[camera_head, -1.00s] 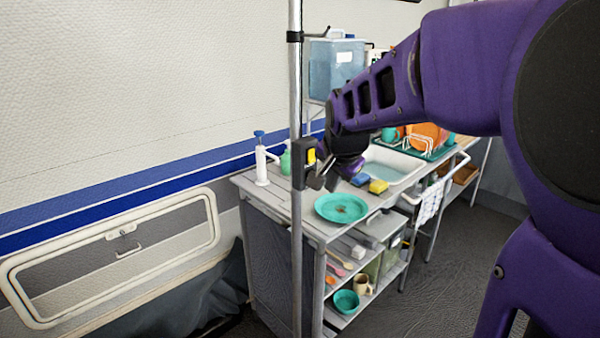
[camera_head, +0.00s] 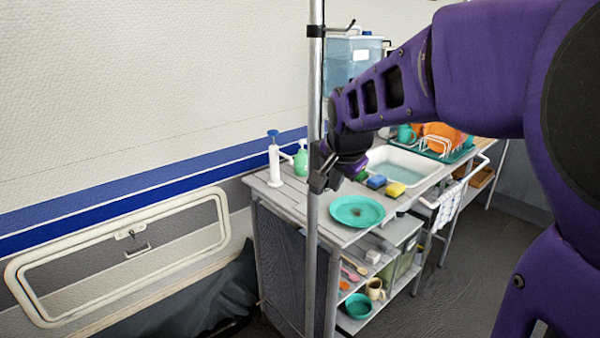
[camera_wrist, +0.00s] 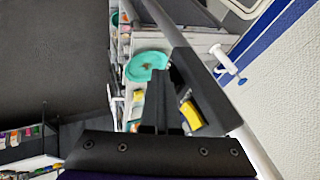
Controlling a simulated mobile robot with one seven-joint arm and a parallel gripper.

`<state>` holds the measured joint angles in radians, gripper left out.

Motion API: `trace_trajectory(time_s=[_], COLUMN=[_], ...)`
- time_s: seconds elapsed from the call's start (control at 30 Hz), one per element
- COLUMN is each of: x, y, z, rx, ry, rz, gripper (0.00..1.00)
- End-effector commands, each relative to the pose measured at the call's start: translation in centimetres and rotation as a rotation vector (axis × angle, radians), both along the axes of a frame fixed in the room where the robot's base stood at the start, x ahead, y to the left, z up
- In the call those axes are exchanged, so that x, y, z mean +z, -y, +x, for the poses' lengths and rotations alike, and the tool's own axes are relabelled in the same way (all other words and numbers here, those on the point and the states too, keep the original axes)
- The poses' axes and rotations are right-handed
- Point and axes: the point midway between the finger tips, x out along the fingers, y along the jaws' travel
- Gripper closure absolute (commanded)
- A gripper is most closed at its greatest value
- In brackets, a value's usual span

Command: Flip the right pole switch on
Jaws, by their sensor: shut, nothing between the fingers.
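The switch is a dark box (camera_wrist: 205,88) with a yellow rocker (camera_wrist: 191,115), mounted on the grey metal pole (camera_head: 316,75). In the wrist view the box lies just right of my fingers, and the pole (camera_wrist: 172,28) runs diagonally behind it. My gripper (camera_head: 320,183) is at the pole at switch height in the head view and covers most or all of the switch there. In the wrist view my gripper (camera_wrist: 159,78) is shut and empty, its fingers beside the yellow rocker. I cannot tell whether they touch it, nor which way the rocker is tilted.
Behind the pole stands a counter with a teal plate (camera_head: 357,211), a blue sponge (camera_head: 376,181), a yellow sponge (camera_head: 395,189), a sink (camera_head: 408,165) and a white pump bottle (camera_head: 274,165). A wall hatch (camera_head: 130,250) is at left. Open floor (camera_head: 450,275) lies at right.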

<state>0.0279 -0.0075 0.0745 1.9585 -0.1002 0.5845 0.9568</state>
Motion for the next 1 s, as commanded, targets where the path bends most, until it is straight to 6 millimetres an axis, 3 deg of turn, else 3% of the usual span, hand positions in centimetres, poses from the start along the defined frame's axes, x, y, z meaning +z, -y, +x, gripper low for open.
trace_trajectory(time_s=[0.27, 0.63, 1.0], x=[0.1, 1.7, 1.7], y=[0.0, -0.1, -0.1], z=[0.0, 0.0, 0.1], rx=[0.001, 0.002, 0.002], ry=[0.000, 0.004, 0.004], rz=[0.001, 0.000, 0.001], gripper=[1.00, 1.00, 1.00])
